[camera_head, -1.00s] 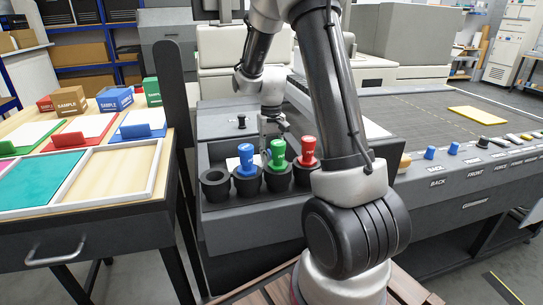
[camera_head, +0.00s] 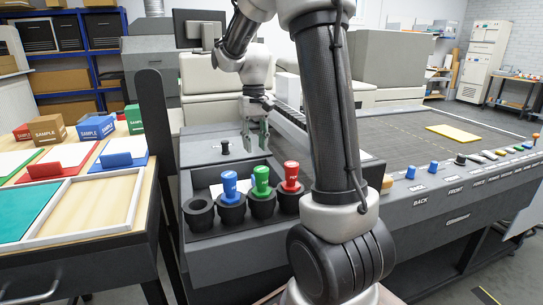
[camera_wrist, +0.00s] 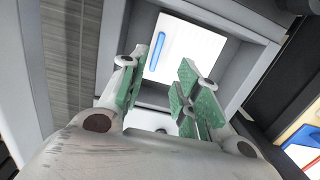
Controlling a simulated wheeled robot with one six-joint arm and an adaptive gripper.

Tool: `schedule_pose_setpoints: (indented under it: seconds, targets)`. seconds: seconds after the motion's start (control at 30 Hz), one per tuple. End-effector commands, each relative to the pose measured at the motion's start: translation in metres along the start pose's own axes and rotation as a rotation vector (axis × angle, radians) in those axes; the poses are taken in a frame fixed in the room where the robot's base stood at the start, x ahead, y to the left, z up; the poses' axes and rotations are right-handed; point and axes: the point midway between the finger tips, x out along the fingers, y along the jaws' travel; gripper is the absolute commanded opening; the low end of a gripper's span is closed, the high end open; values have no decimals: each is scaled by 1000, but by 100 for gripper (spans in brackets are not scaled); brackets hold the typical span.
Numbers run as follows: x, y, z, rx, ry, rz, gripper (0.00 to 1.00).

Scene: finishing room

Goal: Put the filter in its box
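No thing is readably marked as the filter or its box. A white square card with a blue bar (camera_wrist: 185,50) lies in a grey recess in the wrist view. White also shows behind the cups in the head view (camera_head: 216,190), probably the same card. My gripper (camera_head: 254,132) hangs above the machine, behind the colored handles. In the wrist view its green-padded fingers (camera_wrist: 170,62) are apart, with the card beyond them and nothing held between them. "SAMPLE" boxes, brown (camera_head: 48,131), blue (camera_head: 97,127) and green (camera_head: 134,118), stand on the left table.
Blue (camera_head: 230,186), green (camera_head: 261,180) and red (camera_head: 291,175) handles stand in black cups in front of the recess. An empty cup (camera_head: 198,214) is at their left. A black post (camera_head: 154,130) rises beside the left table. A yellow sheet (camera_head: 453,133) lies right.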

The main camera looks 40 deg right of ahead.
Motion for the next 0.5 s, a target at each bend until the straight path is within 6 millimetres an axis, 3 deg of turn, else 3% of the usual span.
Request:
schedule_pose_setpoints:
  seconds: [0.1, 0.23, 0.37, 0.5]
  targets:
    - [-29, -4, 41, -42, 76, -2, 32]
    - [-51, -5, 95, -96, 168, -5, 32]
    - [-60, -3, 148, -151, 259, -9, 32]
    - [-56, 2, 197, -203, 351, -12, 32]
